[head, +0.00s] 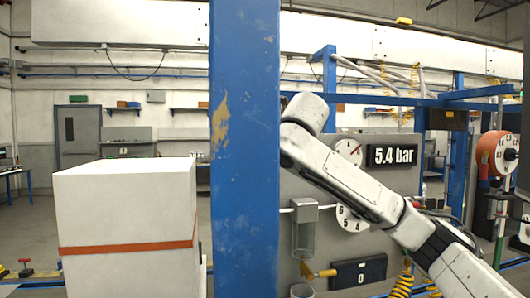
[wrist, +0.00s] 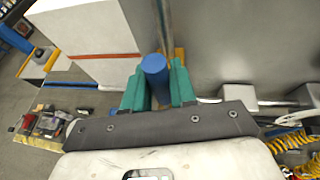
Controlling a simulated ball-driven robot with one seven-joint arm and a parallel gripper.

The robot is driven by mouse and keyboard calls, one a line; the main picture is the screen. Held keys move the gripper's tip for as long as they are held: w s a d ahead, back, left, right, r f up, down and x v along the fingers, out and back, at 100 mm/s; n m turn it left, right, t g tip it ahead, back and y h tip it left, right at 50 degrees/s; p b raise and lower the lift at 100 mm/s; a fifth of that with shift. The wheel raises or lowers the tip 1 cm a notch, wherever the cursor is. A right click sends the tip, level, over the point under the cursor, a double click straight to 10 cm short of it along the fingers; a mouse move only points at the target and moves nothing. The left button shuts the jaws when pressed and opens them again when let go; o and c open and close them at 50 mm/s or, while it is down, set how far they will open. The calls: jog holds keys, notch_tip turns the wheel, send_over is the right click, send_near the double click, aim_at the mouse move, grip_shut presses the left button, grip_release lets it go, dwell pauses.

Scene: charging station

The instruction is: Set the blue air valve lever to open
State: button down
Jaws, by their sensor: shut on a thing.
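The blue air valve lever (wrist: 155,70) shows in the wrist view as a short blue cylinder with a rounded end, in front of the grey panel. My gripper (wrist: 158,88) has green fingers, one on each side of the lever, and is shut on it. The lever's base and pivot are mostly hidden, so I cannot tell its setting. In the head view my arm reaches up and left behind the blue post, which hides my gripper and the lever. A display (head: 392,156) on the panel reads 5.4 bar.
The blue post (head: 244,150) stands close in front. A white box with an orange band (head: 126,230) stands to its left. The grey panel (wrist: 250,45) carries a gauge (head: 349,150) and a clear filter bowl (head: 304,238). Yellow coiled hoses (wrist: 288,140) hang at the right.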

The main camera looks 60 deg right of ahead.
dwell(0.3)
jog(key=c, duration=1)
grip_release()
jog(key=shift+a, duration=0.1)
jog(key=b+v, duration=0.2)
jog(key=v, duration=0.8)
jog(key=shift+s+a, duration=0.15)
jog(key=shift+s, duration=0.1)
jog(key=shift+r, duration=0.1)
